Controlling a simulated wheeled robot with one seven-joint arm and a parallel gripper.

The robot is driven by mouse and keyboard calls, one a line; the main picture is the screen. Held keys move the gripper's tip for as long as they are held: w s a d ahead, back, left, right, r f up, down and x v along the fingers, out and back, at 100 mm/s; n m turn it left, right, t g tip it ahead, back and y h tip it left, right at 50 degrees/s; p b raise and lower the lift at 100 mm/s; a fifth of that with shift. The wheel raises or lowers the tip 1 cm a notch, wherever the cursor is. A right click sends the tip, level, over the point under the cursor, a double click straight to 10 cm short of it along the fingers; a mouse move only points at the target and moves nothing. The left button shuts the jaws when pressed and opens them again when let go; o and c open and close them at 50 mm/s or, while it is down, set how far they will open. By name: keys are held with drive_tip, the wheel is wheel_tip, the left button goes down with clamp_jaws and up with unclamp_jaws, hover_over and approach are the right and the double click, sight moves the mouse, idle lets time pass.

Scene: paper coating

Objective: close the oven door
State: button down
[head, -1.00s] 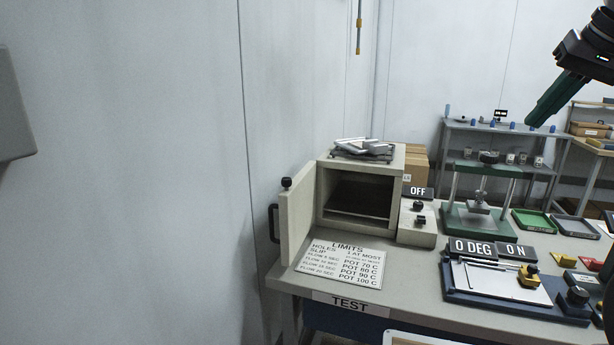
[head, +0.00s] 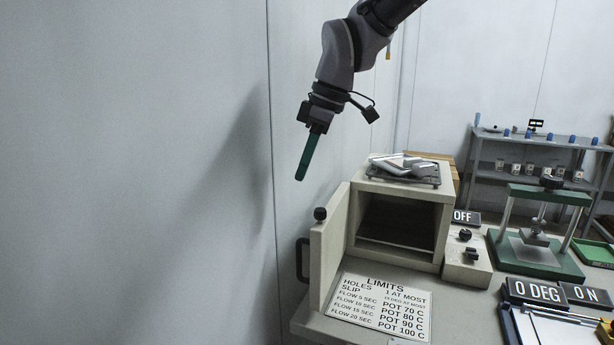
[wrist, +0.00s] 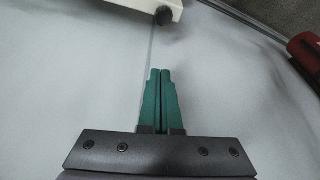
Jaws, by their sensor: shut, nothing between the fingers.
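The oven (head: 398,205) is a cream box on the table's left end, its dark inside showing. Its door (head: 330,248) stands wide open on the left side, swung out toward the front. The door has a black knob (head: 320,213) on top and a dark handle (head: 302,260) on its outer face. My gripper (head: 301,177) is shut and empty, in the air above and a little left of the door, touching nothing. In the wrist view its green fingers (wrist: 160,72) are together. A cream edge with a black knob (wrist: 164,15) shows at that view's top.
A metal rack (head: 405,170) lies on the oven top. A control box (head: 466,262) with an OFF sign stands right of the oven. A LIMITS card (head: 380,305) lies in front. A green press (head: 535,250) stands farther right. The wall is close on the left.

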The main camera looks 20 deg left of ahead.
sight(324, 233)
drive_tip(key=x, duration=0.9)
drive_tip(key=d, duration=0.4)
drive_tip(key=shift+w+d+r, duration=0.1)
drive_tip(key=shift+w+r, duration=0.15)
drive_tip(key=shift+w, duration=0.1)
drive_tip(key=shift+d, duration=0.1)
